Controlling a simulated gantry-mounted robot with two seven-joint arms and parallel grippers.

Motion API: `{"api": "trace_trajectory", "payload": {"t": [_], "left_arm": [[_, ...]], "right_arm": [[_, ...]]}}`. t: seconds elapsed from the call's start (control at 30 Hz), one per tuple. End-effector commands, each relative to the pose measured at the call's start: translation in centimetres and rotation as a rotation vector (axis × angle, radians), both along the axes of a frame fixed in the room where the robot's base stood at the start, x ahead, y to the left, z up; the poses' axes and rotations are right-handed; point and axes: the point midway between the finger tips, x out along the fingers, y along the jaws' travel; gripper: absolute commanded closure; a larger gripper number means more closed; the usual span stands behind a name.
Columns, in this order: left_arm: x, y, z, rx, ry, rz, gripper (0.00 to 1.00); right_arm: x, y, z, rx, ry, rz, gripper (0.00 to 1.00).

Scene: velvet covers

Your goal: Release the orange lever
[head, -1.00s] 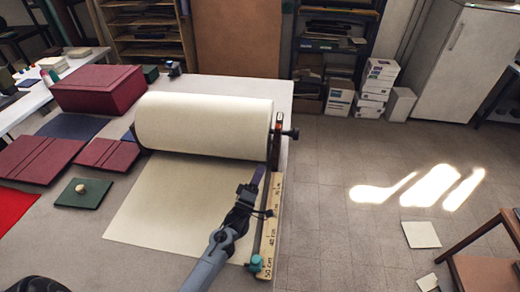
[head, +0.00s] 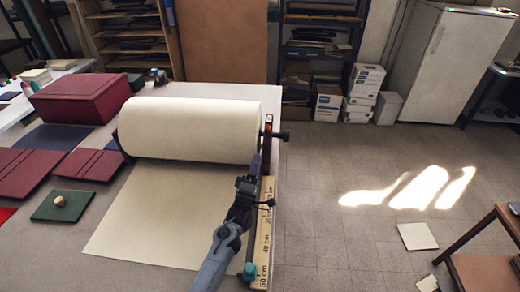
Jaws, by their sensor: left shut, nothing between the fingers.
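A large cream roll (head: 190,128) lies across the table, its sheet (head: 165,215) pulled out toward me. At its right end stands a dark bracket (head: 267,145) with a small orange-red part (head: 269,119) on top, which may be the orange lever; it is too small to be sure. A black knob (head: 283,135) sticks out to the right. My left gripper (head: 255,163) is shut and empty, its purple fingertips just below the roll's right end, close to the bracket. It appears apart from the orange-red part. My right gripper is out of view.
A wooden ruler (head: 263,232) with a teal-ended dark bar (head: 250,268) runs along the table's right edge. A maroon box (head: 80,98), maroon covers (head: 90,165) and a green board (head: 63,205) lie left. The floor at right is mostly open.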

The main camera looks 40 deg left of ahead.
Motion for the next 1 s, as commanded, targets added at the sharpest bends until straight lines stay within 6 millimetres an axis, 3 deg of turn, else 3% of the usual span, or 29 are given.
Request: {"api": "trace_trajectory", "payload": {"t": [0.6, 1.0], "left_arm": [[6.4, 2.6, 4.4, 0.001, -0.002, 0.000, 1.00], [7.4, 3.0, 5.2, 0.000, 0.000, 0.000, 1.00]], "right_arm": [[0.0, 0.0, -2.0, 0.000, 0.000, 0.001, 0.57], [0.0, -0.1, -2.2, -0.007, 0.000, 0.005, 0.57]]}}
